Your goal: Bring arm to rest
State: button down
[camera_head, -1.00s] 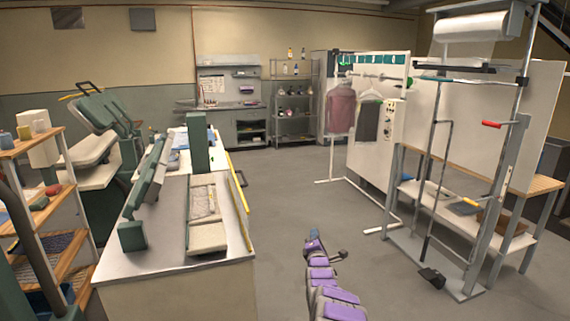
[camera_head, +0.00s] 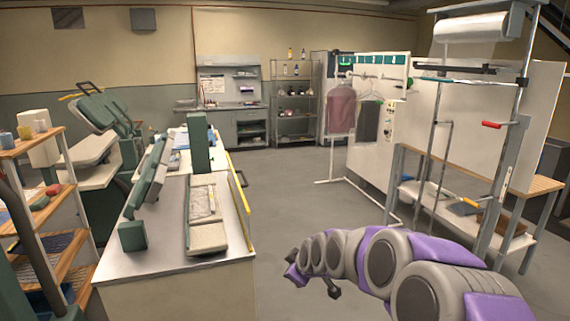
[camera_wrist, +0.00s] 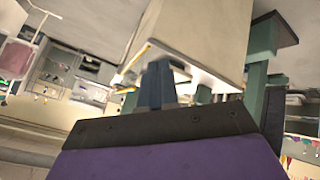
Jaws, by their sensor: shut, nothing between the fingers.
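My gripper (camera_wrist: 158,84) shows in the wrist view as two dark blue-grey fingers pressed together, with nothing between them. In the head view my purple and grey arm comes in from the lower right and bends across to the left. Its far end, with my gripper, is low in the open floor space just right of the white-topped bench, and the fingers are hard to make out there. The arm holds no garment.
The white-topped bench (camera_head: 174,234) stands on the left, its corner close to my arm's end. A garment rail (camera_head: 372,76) holds a pink garment (camera_head: 341,109) and a dark one (camera_head: 368,121). A metal frame (camera_head: 508,150) stands right. The middle floor is clear.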

jog(key=s+d+m+g+h, duration=0.1)
jog(key=s+d+m+g, duration=0.2)
jog(key=s, duration=1.2)
jog(key=s+d+m+g+h, duration=0.1)
jog(key=s+d+m+g, duration=0.2)
jog(key=s, duration=1.2)
jog(key=s+d+f+m+g+h, duration=0.1)
jog(key=s+d+m+g, duration=0.2)
jog(key=s, duration=1.3)
jog(key=d+m, duration=0.2)
jog(key=m, duration=0.1)
jog(key=shift+d+g, duration=0.3)
jog(key=shift+d, duration=0.05)
jog(key=shift+w, duration=0.1)
